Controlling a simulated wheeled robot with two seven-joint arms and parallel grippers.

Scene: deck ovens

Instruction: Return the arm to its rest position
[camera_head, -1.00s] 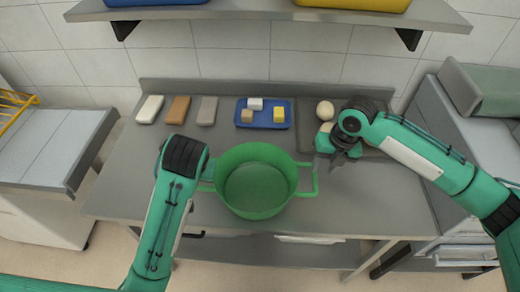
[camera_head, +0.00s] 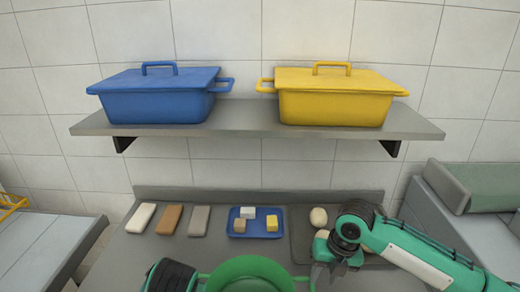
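My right arm (camera_head: 408,252) reaches in from the right over the counter. Its gripper (camera_head: 328,274) hangs at the lower edge, just right of the green pot (camera_head: 250,264). Its fingers look spread, with nothing seen between them. My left gripper is out of view.
A shelf (camera_head: 255,116) above the counter holds a lidded blue pot (camera_head: 158,100) and a yellow one (camera_head: 333,103). A blue tray (camera_head: 256,232) holds small blocks. Three bars (camera_head: 170,219) lie left of it. A pale round item (camera_head: 318,217) sits on a dark board (camera_head: 300,240).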

